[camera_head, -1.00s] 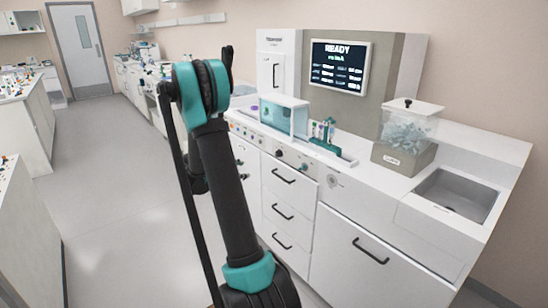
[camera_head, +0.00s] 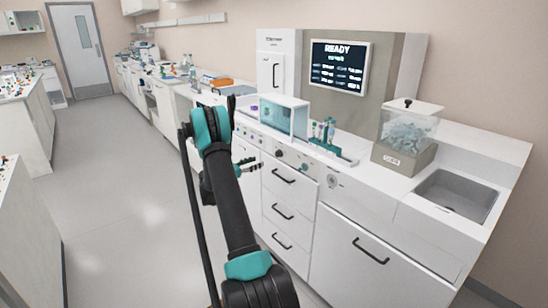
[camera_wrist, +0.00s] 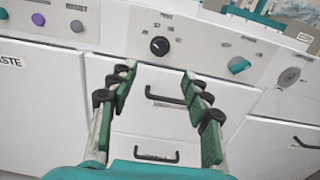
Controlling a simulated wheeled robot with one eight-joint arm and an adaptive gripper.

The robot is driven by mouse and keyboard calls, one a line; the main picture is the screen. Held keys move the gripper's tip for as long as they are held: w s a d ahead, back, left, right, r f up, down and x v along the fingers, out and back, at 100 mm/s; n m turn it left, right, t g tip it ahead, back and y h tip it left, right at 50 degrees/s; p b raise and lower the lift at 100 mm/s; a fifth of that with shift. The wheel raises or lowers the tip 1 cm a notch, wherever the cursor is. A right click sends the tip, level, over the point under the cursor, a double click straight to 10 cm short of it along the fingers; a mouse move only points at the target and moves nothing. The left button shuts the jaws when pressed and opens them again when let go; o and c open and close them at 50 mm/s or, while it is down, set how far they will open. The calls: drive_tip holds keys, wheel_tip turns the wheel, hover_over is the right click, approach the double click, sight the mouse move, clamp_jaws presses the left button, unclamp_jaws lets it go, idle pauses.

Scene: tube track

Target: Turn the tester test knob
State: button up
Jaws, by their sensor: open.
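The test knob (camera_wrist: 160,46) is a round black dial with a white mark, on the white front panel under a label that seems to read TEST. It also shows in the head view (camera_head: 279,152), above the drawers. My gripper (camera_wrist: 158,77) is open and empty, its green-padded fingers spread below the knob in the wrist view and apart from it. In the head view my gripper (camera_head: 252,166) is partly hidden by my arm and lies left of and below the knob.
A purple button (camera_wrist: 38,19) and a grey button (camera_wrist: 77,26) are to the left. Drawers with a black handle (camera_head: 283,176) lie below. A screen (camera_head: 340,67) reads READY. The floor (camera_head: 120,220) at left is clear.

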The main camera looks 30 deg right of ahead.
sight(276, 155)
drive_tip(key=d, duration=0.8)
drive_tip(key=w+d, duration=0.1)
drive_tip(key=d, duration=0.3)
drive_tip(key=shift+c, duration=0.4)
clamp_jaws()
drive_tip(key=shift+m, duration=0.5)
drive_tip(key=m, duration=0.3)
drive_tip(key=shift+m, duration=2.1)
